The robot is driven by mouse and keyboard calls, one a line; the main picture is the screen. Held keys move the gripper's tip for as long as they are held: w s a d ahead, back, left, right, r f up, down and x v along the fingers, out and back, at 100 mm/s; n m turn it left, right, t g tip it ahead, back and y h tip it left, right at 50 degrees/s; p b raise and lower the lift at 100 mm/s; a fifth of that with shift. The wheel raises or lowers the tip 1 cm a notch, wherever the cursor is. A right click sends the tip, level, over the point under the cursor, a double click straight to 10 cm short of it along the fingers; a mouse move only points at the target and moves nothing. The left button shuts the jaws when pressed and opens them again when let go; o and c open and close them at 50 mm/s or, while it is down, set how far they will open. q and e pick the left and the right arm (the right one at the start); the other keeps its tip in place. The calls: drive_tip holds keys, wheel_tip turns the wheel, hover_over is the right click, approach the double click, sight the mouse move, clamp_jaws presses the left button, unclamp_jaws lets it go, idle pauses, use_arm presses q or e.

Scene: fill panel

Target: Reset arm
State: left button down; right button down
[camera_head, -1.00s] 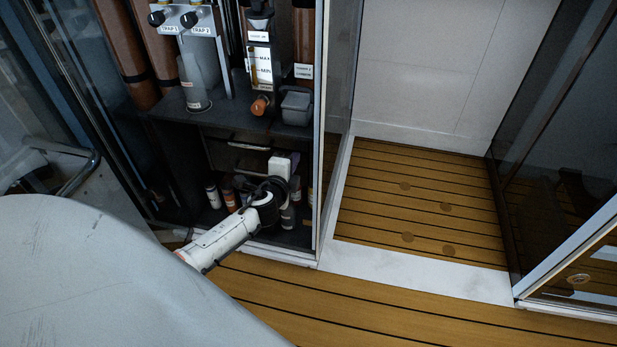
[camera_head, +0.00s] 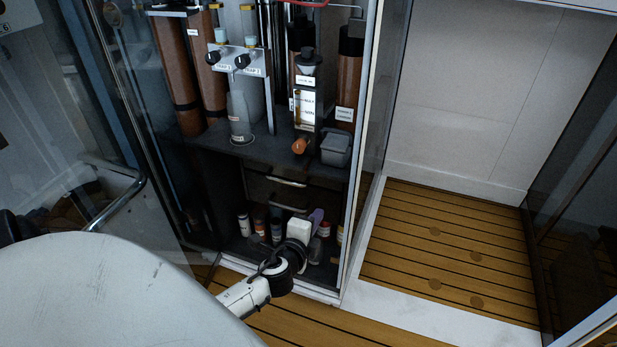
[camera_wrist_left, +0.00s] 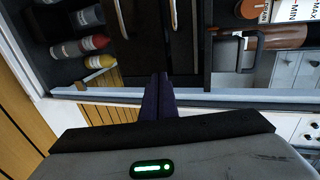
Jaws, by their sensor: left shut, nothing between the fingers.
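My left arm comes in from the lower left in the head view, white with a black wrist joint. My left gripper (camera_head: 318,214) is at the front of the open cabinet's lower compartment, in front of the small bottles there. Its dark purple fingers are partly hidden by the white wrist housing. In the left wrist view, the two fingers (camera_wrist_left: 158,97) lie together, shut and empty, pointing toward the cabinet front. My right arm and gripper are not in view.
The cabinet shelf (camera_head: 270,150) holds a grey bin (camera_head: 336,148), a flask (camera_head: 239,118) and brown cylinders. Several small bottles (camera_head: 244,225) stand below, beside drawers with handles (camera_head: 287,181). Glass panels flank the cabinet. The wooden floor (camera_head: 440,250) at right is clear.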

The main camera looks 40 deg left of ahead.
use_arm(q)
drive_tip(key=shift+v, duration=2.15)
